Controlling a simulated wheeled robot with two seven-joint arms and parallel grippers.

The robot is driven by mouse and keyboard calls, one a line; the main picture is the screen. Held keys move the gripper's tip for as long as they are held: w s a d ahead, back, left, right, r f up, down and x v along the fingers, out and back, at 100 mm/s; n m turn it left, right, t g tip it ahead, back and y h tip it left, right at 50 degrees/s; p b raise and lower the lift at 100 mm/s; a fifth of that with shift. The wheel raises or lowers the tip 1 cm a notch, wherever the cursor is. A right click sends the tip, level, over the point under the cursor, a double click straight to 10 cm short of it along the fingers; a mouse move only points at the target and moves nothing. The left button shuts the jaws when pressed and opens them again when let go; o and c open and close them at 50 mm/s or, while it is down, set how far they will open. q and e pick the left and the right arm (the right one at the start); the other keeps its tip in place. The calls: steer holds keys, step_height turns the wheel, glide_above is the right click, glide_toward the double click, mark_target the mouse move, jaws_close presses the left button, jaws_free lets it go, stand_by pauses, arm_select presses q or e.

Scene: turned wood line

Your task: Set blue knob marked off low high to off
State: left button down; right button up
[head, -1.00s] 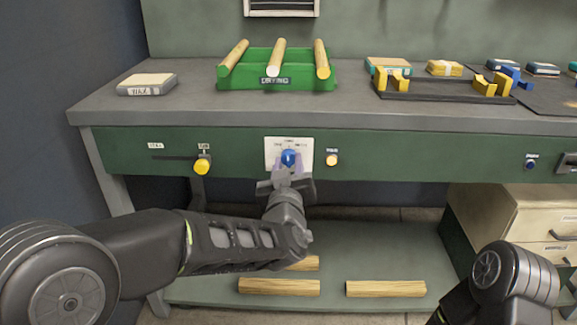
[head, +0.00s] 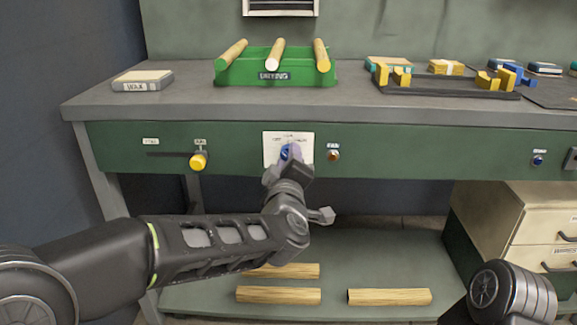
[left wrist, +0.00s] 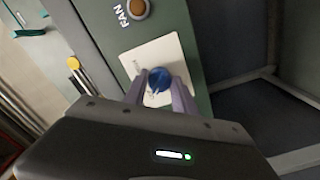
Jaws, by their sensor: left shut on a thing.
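The blue knob (head: 285,152) sits on a white plate (head: 272,140) on the front of the green bench. It also shows in the left wrist view (left wrist: 158,77), where the white plate (left wrist: 172,52) is seen tilted. My left gripper (head: 291,156) is shut on the knob, with one purple finger on each side of it. The gripper is rolled to one side in the head view. The plate's lettering is too small to read, and I cannot tell which mark the knob points to. My right gripper is out of view.
A round orange-brown lamp or button (head: 333,155), labelled FAN in the left wrist view, sits right of the plate. A yellow knob (head: 198,161) on a slot is to the left. A green rack (head: 232,72) with wooden rods stands above. Wooden rods lie on the lower shelf (head: 385,270).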

arm_select(q)
steer(key=shift+n, duration=0.3)
steer(key=c, duration=1)
jaws_free()
steer(key=shift+s, duration=0.1)
steer(key=s+p, duration=0.1)
steer(key=s, duration=0.6)
steer(key=shift+s+p, duration=0.35)
